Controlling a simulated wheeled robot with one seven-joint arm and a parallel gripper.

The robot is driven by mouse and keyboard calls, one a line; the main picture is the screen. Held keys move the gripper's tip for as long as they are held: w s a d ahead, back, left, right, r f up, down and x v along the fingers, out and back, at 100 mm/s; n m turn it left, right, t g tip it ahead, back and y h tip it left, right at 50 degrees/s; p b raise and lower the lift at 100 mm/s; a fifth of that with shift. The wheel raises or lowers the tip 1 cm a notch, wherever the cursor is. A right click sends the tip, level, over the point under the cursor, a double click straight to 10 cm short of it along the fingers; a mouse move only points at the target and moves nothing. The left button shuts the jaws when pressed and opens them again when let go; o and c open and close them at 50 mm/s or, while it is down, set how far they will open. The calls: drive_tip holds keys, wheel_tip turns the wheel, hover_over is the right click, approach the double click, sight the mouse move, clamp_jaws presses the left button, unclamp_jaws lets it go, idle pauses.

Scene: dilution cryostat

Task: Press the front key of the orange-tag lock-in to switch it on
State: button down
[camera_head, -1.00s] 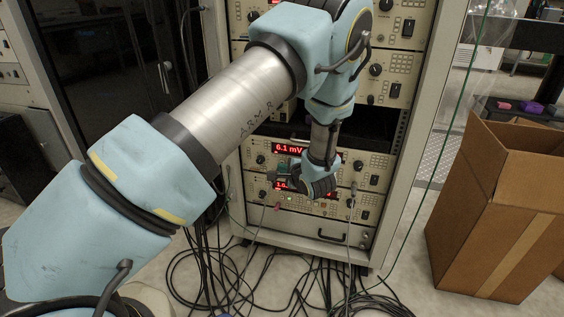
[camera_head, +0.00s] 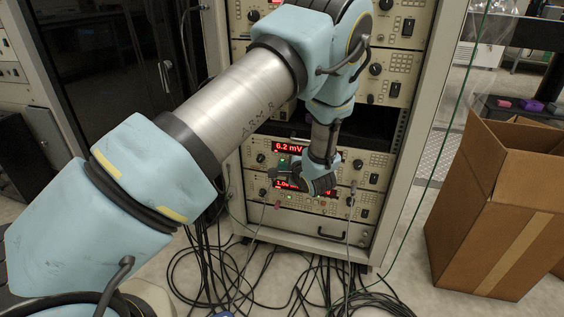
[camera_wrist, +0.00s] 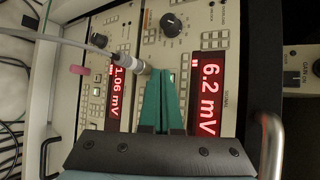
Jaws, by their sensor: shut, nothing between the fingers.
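Two lock-ins with lit red displays sit low in the rack. The upper lock-in (camera_head: 376,160) reads 6.2 mV, and its display and knob also show in the wrist view (camera_wrist: 207,92). The lower lock-in (camera_head: 340,205) reads about 1.06 mV in the wrist view (camera_wrist: 115,92). Contact cannot be told. In the head view my gripper (camera_head: 284,166) partly hides both fronts.
A grey cable with a metal connector (camera_wrist: 127,60) runs right beside my fingertips. A metal rack handle (camera_wrist: 271,145) stands near my gripper. Loose black cables (camera_head: 290,285) cover the floor before the rack. An open cardboard box (camera_head: 505,210) stands at the right.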

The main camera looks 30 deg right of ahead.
idle(0.4)
drive_tip(key=shift+s+a+p, duration=0.55)
drive_tip(key=shift+s+p, duration=0.05)
drive_tip(key=shift+p, duration=0.05)
drive_tip(key=shift+s+a+p, duration=1.2)
drive_tip(key=shift+s+a, duration=0.5)
drive_tip(key=shift+s, duration=0.15)
